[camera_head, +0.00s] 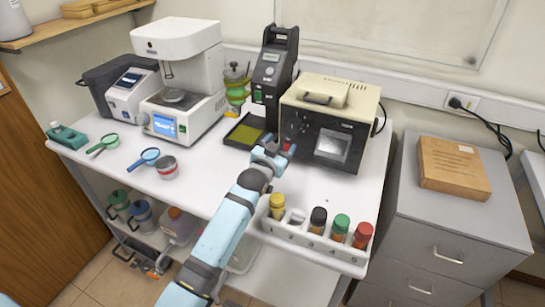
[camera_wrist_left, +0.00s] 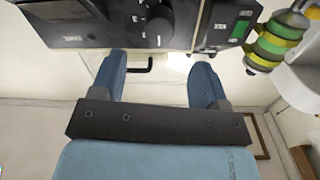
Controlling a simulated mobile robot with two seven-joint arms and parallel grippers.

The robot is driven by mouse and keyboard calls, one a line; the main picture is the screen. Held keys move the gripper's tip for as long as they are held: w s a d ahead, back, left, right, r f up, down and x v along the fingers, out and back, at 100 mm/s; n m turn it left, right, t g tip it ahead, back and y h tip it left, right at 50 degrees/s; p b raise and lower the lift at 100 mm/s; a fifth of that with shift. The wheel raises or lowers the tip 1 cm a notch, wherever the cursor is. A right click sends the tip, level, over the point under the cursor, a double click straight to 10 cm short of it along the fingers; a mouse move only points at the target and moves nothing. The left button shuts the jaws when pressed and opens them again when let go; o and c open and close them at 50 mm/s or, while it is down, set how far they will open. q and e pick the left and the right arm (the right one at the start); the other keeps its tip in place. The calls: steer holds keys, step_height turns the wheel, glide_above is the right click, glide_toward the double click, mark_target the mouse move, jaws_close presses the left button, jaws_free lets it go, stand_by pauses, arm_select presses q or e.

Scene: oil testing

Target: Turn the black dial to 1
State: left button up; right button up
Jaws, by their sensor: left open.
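The beige and black instrument (camera_head: 330,115) stands at the back right of the white bench. In the left wrist view, the black dial (camera_wrist_left: 158,30) is on its dark panel, seen upside down. In the head view, the panel's left part is small and dark, so the dial's setting cannot be read. My left gripper (camera_head: 272,153) is low in front of the panel's left side. In the left wrist view, its blue fingers (camera_wrist_left: 160,68) are spread apart and empty. The dial shows beyond the gap between them, not gripped. My right gripper is not in view.
A rack (camera_head: 315,241) of colored-cap bottles stands at the bench's front edge, right of my arm. A dark tray (camera_head: 245,131) and a tall black device (camera_head: 274,75) stand left of the instrument.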

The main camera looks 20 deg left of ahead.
arm_select(q)
steer(key=s, duration=0.5)
steer(key=shift+s+a, duration=0.2)
steer(key=shift+s, duration=0.05)
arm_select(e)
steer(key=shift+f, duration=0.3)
